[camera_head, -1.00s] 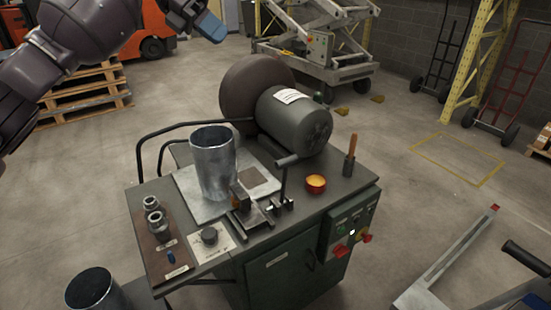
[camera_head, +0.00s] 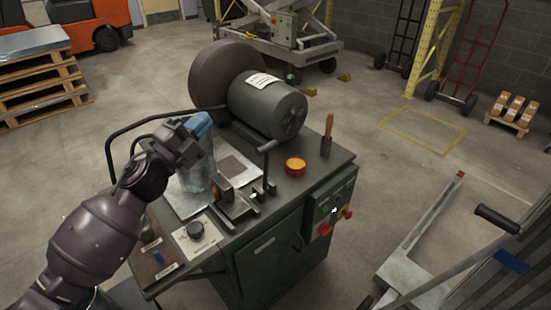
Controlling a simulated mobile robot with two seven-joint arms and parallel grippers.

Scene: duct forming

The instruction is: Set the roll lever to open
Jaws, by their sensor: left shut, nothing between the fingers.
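A dark upright lever (camera_head: 266,170) with a short bar handle stands at the front of the machine bench, beside a small clamp-like block (camera_head: 236,207). It looks like the roll lever, but I see no label to confirm it. My right gripper is not in view.
A grey motor (camera_head: 268,106) and brown wheel (camera_head: 214,75) stand at the bench's back. A black rail (camera_head: 125,130) borders the left side.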

